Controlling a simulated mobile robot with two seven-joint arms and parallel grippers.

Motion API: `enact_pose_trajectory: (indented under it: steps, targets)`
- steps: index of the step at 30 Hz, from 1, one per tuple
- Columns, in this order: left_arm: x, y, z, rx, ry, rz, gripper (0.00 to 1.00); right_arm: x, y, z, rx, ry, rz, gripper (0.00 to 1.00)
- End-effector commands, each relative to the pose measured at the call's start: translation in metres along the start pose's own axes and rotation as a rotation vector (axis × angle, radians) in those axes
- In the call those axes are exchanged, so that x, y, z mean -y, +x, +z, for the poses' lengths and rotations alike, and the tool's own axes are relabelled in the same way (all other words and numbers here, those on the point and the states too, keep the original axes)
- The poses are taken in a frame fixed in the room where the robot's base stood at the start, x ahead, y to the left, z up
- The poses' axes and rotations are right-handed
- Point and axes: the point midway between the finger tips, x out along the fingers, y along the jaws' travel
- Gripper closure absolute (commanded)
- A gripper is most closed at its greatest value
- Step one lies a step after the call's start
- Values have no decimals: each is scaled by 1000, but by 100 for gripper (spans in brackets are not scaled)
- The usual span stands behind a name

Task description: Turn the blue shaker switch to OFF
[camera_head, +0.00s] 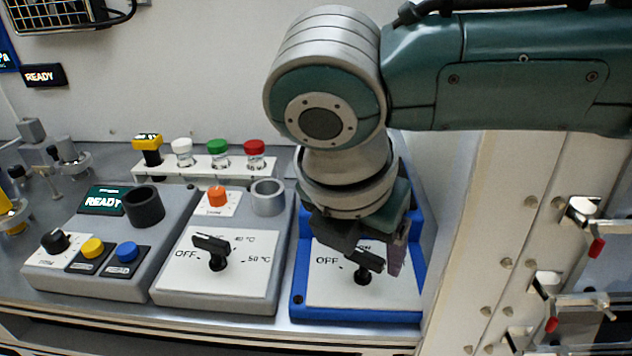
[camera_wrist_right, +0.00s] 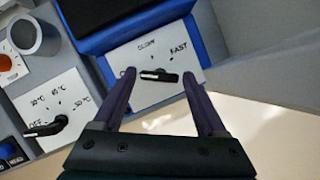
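The blue shaker (camera_head: 300,280) stands at the right end of the bench, with a white dial panel (camera_head: 335,290). Its black switch handle (camera_head: 364,268) is partly hidden by my right gripper (camera_head: 366,254) in the head view. OFF is printed left of the handle. In the wrist view the handle (camera_wrist_right: 159,76) lies crosswise between the fingertips of the right gripper (camera_wrist_right: 160,74), with small gaps on both sides. SLOW and FAST show above it; OFF is hidden there. I cannot tell which end of the handle points. My left gripper is out of view.
Left of the shaker is a grey hotplate unit (camera_head: 175,290) with its own OFF dial (camera_head: 215,250). Further left is a grey box (camera_head: 60,277) with coloured buttons. A rack (camera_head: 200,168) with capped vials stands behind. A pale wall with latches (camera_head: 500,210) closes the right side.

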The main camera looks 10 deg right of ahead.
Motion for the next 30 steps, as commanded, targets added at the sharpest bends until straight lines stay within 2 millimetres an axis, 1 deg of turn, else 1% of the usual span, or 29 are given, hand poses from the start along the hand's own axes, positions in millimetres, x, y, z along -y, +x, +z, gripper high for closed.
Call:
enact_pose_trajectory:
  steps: [1,3,4,10,13,17,21,24,27,30]
  targets:
    - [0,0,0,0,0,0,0,0,0,0,0,1,0,19]
    - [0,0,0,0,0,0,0,0,0,0,0,1,0,11]
    - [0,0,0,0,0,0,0,0,0,0,0,2,0,10]
    - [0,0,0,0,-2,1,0,0,0,0,0,3,0,10]
    - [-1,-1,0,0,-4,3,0,-1,-6,0,0,3,2,10]
    - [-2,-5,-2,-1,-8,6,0,-1,-26,1,0,1,5,10]
    - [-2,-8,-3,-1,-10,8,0,-1,-56,1,1,0,6,10]
    - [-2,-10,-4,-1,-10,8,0,-1,-75,0,0,1,4,10]
    - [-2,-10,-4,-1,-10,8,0,-1,-88,0,1,1,3,10]
    - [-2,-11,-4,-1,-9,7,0,0,-97,0,-1,2,2,10]
